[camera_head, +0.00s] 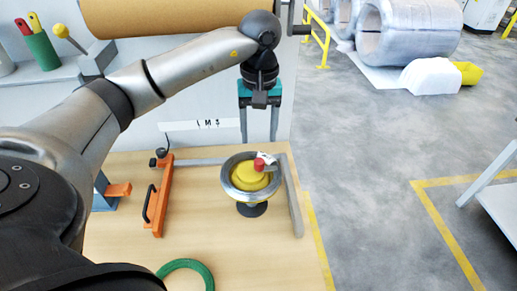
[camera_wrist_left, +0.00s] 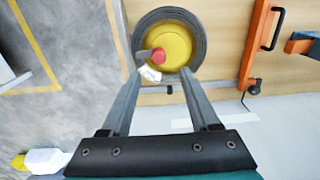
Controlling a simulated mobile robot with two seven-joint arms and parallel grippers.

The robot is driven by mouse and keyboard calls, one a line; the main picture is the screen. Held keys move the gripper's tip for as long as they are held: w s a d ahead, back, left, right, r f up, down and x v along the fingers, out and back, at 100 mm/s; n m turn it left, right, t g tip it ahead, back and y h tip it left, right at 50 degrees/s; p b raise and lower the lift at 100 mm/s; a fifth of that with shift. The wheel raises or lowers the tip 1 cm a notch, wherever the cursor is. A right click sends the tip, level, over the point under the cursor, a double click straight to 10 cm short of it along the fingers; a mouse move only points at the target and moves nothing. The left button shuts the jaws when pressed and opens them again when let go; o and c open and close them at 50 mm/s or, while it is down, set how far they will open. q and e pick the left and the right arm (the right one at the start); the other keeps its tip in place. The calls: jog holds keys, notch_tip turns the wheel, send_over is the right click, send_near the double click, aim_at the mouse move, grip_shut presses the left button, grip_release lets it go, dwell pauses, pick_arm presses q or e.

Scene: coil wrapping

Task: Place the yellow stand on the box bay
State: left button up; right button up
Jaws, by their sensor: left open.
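The yellow stand (camera_head: 246,178) is upright on the wooden table, with a grey ring around its yellow top and a dark foot below. A red knob and a small white tag show on its top. In the left wrist view the yellow top (camera_wrist_left: 170,42) and ring are seen from above. My left gripper (camera_head: 259,138) is open and empty, above and behind the stand in the head view. In the wrist view its fingertips (camera_wrist_left: 161,75) appear near the ring's lower edge; whether they touch is unclear. No box bay is clearly identifiable. My right gripper is not in view.
Grey rails (camera_head: 294,200) run behind and right of the stand. An orange clamp bar (camera_head: 159,205) with a black handle is at its left. A green ring (camera_head: 187,268) lies near the front. The table's right edge has yellow tape, with open floor beyond.

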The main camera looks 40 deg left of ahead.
pick_arm(q)
jog(key=shift+r, duration=2.1)
